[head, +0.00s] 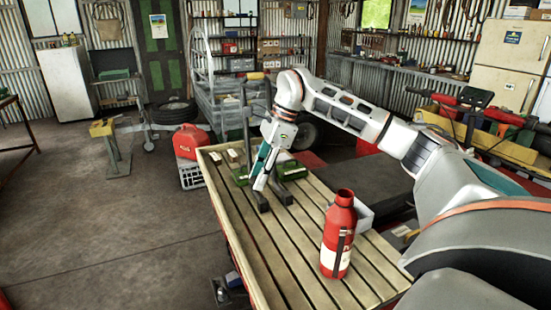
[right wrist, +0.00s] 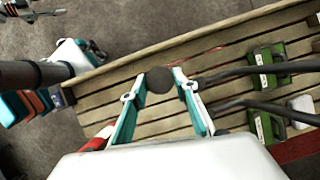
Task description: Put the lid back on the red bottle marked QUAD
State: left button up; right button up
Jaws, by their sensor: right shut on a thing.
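The red bottle (head: 337,240) stands upright on the slatted wooden deck, with a white label low on its side and a dark strip up its front. Its neck points up; I cannot read the marking. My right gripper (head: 260,184) is over the deck, left of and beyond the bottle. In the right wrist view its two teal fingers are shut on a dark round lid (right wrist: 159,80) at their tips. The lid is hard to make out in the head view. A red and white patch beside the fingers in the right wrist view may be the bottle.
Two green tools with long dark handles lie near the gripper, one green body (right wrist: 265,66) above the other (right wrist: 270,122) in the wrist view. A white box (head: 364,214) stands behind the bottle. Bare slats (head: 290,240) lie between gripper and bottle.

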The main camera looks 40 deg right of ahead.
jog(key=s+a+f+n+g+h, duration=0.2)
jog(key=s+a+f+n, duration=0.3)
jog(key=a+n, duration=0.4)
jog(key=s+a+f+n+g+h, duration=0.2)
jog(key=s+a+f+n+g, duration=0.2)
jog(key=a+n, duration=0.5)
jog(key=s+f+n, duration=0.1)
jog(key=s+n, duration=0.1)
jog(key=n, duration=0.3)
jog(key=shift+a+f+g, duration=0.15)
jog(key=shift+a+g, duration=0.15)
jog(key=shift+a, duration=0.05)
jog(key=shift+s, duration=0.1)
pick_arm(q)
jog(key=c, duration=0.4)
jog(key=shift+c, duration=0.5)
